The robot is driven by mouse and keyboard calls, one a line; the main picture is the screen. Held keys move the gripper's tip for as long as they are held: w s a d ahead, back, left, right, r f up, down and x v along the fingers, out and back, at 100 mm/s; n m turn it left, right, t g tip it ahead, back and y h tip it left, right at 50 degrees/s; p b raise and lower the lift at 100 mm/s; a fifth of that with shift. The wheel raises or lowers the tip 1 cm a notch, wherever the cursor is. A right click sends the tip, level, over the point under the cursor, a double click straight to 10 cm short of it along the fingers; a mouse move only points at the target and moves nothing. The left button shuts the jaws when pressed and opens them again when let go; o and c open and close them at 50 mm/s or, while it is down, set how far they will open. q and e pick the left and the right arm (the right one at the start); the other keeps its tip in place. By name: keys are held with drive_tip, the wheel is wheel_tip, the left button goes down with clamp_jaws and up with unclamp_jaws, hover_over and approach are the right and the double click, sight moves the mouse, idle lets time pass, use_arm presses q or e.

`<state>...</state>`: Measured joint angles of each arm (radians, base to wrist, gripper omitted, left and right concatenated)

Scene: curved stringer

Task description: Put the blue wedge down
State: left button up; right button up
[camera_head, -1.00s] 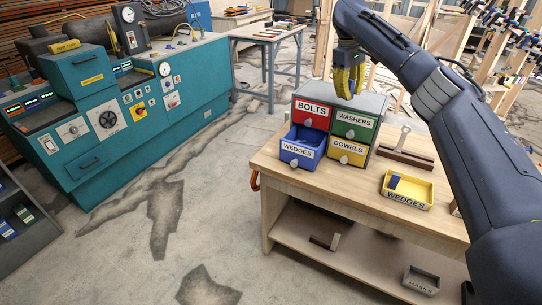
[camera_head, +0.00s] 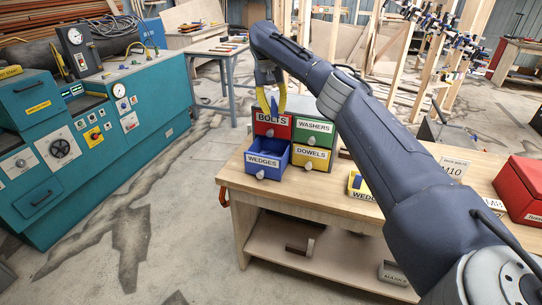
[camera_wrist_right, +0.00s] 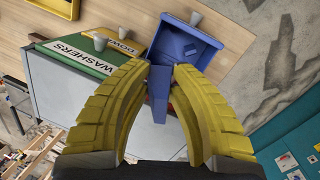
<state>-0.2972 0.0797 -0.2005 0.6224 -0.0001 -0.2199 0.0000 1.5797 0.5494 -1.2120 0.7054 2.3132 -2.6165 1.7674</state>
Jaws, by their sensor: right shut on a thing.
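My right gripper (camera_head: 271,108) has yellow fingers and is over the front of the small drawer cabinet, by the red BOLTS drawer. It is shut on a narrow blue wedge (camera_wrist_right: 158,88), which stands between the fingertips in the right wrist view. The blue WEDGES drawer (camera_head: 266,161) is pulled open below the gripper. In the right wrist view the open drawer (camera_wrist_right: 206,40) lies just beyond the fingertips. The wedge appears above the drawer; I cannot tell the exact gap. My left gripper is not in view.
The green WASHERS drawer (camera_head: 313,129) and yellow DOWELS drawer (camera_head: 312,158) are closed. A yellow WEDGES tray (camera_head: 359,192) on the workbench (camera_head: 290,190) is partly hidden by my right arm. A red box (camera_head: 522,188) stands at the right.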

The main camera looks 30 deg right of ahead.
wheel_tip(320, 180, down, 17)
idle(0.7)
drive_tip(key=shift+f, duration=0.55)
drive_tip(key=o, duration=0.9)
drive_tip(key=shift+o, duration=0.2)
drive_tip(key=shift+d, duration=0.15)
drive_tip(key=shift+r, duration=0.45)
drive_tip(key=r, duration=0.4)
drive_tip(key=w+r, duration=0.1)
drive_tip(key=r, duration=0.3)
drive_tip(key=w+a+r, duration=0.1)
drive_tip(key=r, duration=0.3)
drive_tip(key=shift+a, duration=0.1)
